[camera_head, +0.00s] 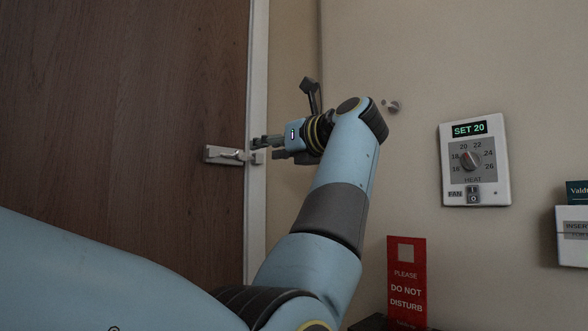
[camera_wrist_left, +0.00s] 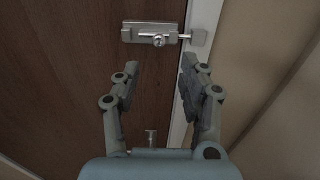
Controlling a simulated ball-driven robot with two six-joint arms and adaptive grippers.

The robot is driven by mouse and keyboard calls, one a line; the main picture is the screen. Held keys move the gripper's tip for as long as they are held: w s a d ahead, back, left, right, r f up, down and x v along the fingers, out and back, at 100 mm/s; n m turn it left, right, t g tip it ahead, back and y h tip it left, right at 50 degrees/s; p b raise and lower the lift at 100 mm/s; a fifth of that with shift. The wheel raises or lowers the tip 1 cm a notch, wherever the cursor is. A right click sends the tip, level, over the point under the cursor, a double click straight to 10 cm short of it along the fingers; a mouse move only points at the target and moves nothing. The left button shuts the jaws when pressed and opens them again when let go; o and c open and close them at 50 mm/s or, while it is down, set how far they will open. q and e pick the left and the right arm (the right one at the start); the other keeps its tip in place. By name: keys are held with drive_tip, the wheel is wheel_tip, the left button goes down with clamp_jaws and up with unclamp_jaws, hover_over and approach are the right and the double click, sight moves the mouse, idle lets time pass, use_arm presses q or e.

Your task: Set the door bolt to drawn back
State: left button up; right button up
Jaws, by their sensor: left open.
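The door bolt (camera_head: 226,155) is a pale metal plate with a sliding rod, mounted at the edge of the brown door (camera_head: 120,110). In the left wrist view the bolt (camera_wrist_left: 130,33) shows a round knob (camera_wrist_left: 158,41) near the plate's middle. Its rod extends right, across the door edge, to the keeper (camera_wrist_left: 198,37) on the white frame. My left gripper (camera_head: 260,148) is open and empty beside the bolt. In the left wrist view its fingertips (camera_wrist_left: 161,64) are spread below the bolt, apart from the knob. My right gripper is out of view.
A thermostat (camera_head: 475,195) reading SET 20 is on the wall at right. A red do-not-disturb sign (camera_head: 406,260) stands below it. A small wall hook (camera_head: 393,107) is behind my arm. The door face left of the bolt is clear.

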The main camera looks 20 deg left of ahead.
sight(241, 153)
use_arm(q)
drive_tip(key=p+x, duration=0.2)
drive_tip(key=x, duration=0.7)
drive_tip(key=shift+a, duration=0.1)
drive_tip(key=shift+w+a+f+p, duration=0.1)
drive_tip(key=shift+w+a+p, duration=0.2)
drive_tip(key=shift+a, duration=0.4)
drive_tip(key=shift+s, duration=0.1)
clamp_jaws()
